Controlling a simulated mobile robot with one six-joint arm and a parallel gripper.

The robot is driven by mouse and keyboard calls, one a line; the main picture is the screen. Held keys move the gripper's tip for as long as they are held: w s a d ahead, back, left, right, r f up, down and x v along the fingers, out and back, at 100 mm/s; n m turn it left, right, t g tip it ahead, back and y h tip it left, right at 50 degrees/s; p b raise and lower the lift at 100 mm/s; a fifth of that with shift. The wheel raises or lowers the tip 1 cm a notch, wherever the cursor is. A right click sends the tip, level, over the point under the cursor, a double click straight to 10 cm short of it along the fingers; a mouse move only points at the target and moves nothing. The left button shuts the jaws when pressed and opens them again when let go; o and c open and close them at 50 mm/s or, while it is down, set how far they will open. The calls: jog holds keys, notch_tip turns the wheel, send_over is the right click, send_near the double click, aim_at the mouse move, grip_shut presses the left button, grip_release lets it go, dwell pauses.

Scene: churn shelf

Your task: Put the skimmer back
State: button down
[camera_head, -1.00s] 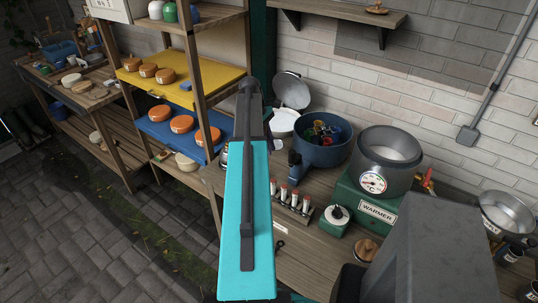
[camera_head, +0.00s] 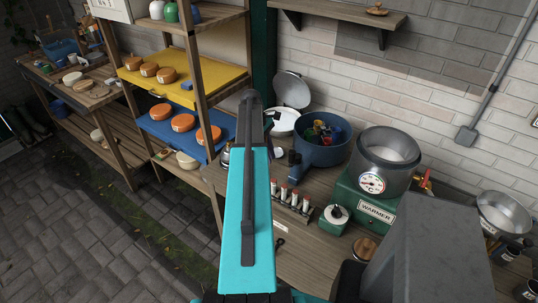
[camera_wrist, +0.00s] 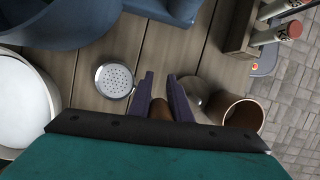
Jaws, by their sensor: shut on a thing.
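My gripper (camera_wrist: 161,84) shows its two purple fingers in the wrist view, shut on a brown handle between them. The skimmer (camera_wrist: 115,80), a round steel disc with small holes, shows just left of the fingers, above the wooden bench top. I take the brown handle as the skimmer's, but the join is hidden behind the left finger. A rounded grey metal thing (camera_wrist: 196,92) shows right of the fingers, partly covered. A brown round container (camera_wrist: 238,112) with an open top stands further right.
A blue pot (camera_head: 322,153) holds colourful things on the wooden bench. Beside it are a lidded white vessel (camera_head: 283,124), a green warmer (camera_head: 365,205) with a steel pot (camera_head: 388,150), and a rack of tubes (camera_head: 291,206). A shelf with orange cheeses (camera_head: 207,135) stands left.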

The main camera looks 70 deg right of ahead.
jog(key=shift+f, duration=0.35)
jog(key=shift+f, duration=0.15)
jog(key=c, duration=1.6)
grip_release()
jog(key=shift+c, duration=0.2)
jog(key=shift+r, duration=0.2)
jog(key=b+v, duration=0.4)
jog(key=v, duration=0.8)
jog(key=shift+w+f, duration=0.1)
jog(key=shift+w, duration=0.1)
